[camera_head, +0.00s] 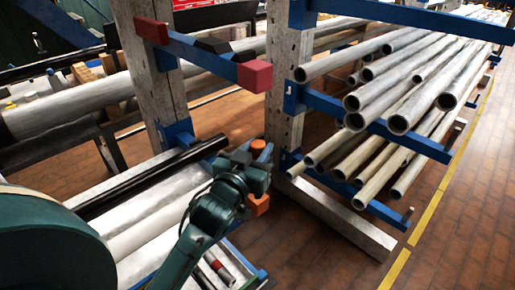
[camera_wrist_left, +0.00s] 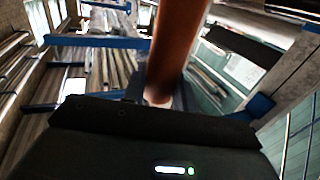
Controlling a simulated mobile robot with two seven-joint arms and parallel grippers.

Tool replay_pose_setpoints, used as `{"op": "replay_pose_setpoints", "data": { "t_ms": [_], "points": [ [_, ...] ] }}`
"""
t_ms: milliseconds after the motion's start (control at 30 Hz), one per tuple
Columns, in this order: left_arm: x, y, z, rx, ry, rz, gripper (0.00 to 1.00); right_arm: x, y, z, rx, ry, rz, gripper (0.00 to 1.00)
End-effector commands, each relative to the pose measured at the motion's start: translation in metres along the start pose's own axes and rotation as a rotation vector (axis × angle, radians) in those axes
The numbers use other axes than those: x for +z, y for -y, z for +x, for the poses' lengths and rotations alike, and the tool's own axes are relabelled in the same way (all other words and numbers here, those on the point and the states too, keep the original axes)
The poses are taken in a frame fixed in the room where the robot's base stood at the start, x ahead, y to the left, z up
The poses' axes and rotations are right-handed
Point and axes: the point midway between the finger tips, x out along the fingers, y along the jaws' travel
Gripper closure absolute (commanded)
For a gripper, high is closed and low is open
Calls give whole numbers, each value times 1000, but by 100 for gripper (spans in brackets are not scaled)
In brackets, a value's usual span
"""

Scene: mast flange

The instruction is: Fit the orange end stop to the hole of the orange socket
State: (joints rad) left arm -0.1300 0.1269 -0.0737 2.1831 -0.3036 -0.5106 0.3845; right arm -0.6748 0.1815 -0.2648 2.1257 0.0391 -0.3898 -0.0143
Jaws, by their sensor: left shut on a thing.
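My left gripper (camera_head: 257,178) is shut on the orange end stop (camera_head: 258,205), in the head view below the middle. A blocky orange part shows below the gripper, and a rounder orange part shows just above it. In the left wrist view the end stop is a smooth orange-brown shaft (camera_wrist_left: 178,45), tilted, rising from just beyond the dark gripper body to the top edge. The fingers hide its middle in the head view. I cannot make out the orange socket or its hole apart from these orange parts. My right gripper is not in view.
A grey upright (camera_head: 287,75) stands behind my gripper, with blue rack arms (camera_head: 380,125) carrying several steel pipes (camera_head: 430,85) at right. A blue arm with a red block (camera_head: 255,76) juts out above my gripper. Pipes (camera_head: 150,205) lie left of it. Brick floor (camera_head: 320,245) is open at lower right.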

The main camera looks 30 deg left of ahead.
Motion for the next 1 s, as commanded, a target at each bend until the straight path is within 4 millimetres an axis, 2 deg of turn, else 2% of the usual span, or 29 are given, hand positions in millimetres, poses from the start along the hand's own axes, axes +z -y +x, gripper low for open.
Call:
{"op": "replay_pose_setpoints", "data": {
  "t_ms": [1000],
  "points": [
    [0, 0, 0, 0, -2, 0, 97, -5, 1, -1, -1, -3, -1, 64]
  ]
}}
